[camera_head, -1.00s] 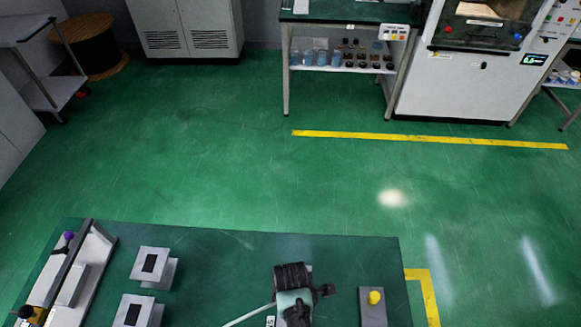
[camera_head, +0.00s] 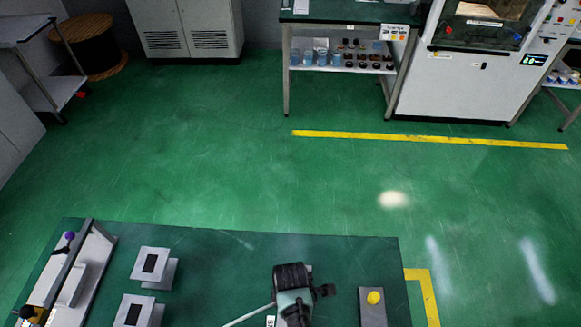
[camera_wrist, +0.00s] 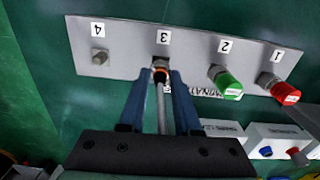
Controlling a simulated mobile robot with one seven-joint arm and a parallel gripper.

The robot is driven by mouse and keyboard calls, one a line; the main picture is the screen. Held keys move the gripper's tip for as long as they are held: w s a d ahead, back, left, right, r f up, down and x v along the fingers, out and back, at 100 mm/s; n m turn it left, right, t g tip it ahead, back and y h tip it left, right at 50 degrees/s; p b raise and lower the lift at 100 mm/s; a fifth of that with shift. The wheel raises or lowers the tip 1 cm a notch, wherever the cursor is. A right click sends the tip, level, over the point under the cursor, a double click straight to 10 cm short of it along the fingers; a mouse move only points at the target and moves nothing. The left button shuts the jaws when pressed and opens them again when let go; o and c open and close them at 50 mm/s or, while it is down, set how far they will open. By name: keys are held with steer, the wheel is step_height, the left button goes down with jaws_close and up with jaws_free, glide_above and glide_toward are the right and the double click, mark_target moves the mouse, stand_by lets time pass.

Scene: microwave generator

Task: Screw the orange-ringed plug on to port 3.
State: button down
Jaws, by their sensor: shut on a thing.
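In the wrist view, a grey panel (camera_wrist: 125,40) carries ports labelled 4, 3, 2 and 1 from left to right. The orange-ringed plug (camera_wrist: 161,71) is at port 3, in line with it and seemingly touching; I cannot tell how far it is threaded. Its grey cable (camera_wrist: 162,110) runs back between the blue fingers. My gripper (camera_wrist: 161,77) is shut on the plug, with a finger on each side. In the head view, the plug and fingertips are not visible.
A green plug (camera_wrist: 229,86) sits on port 2 and a red plug (camera_wrist: 284,92) on port 1, right of my gripper. Port 4 (camera_wrist: 99,57) is bare. White boxes (camera_wrist: 275,138) stand at lower right. Grey blocks (camera_head: 150,262) stand on the green table (camera_head: 220,255).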

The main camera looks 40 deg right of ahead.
steer(key=shift+f+b, duration=0.45)
steer(key=shift+f, duration=0.15)
stand_by(0.7)
steer(key=c, duration=0.5)
jaws_free()
steer(key=shift+c, duration=0.2)
steer(key=shift+r, duration=0.1)
step_height(320, 180, up, 13)
stand_by(0.3)
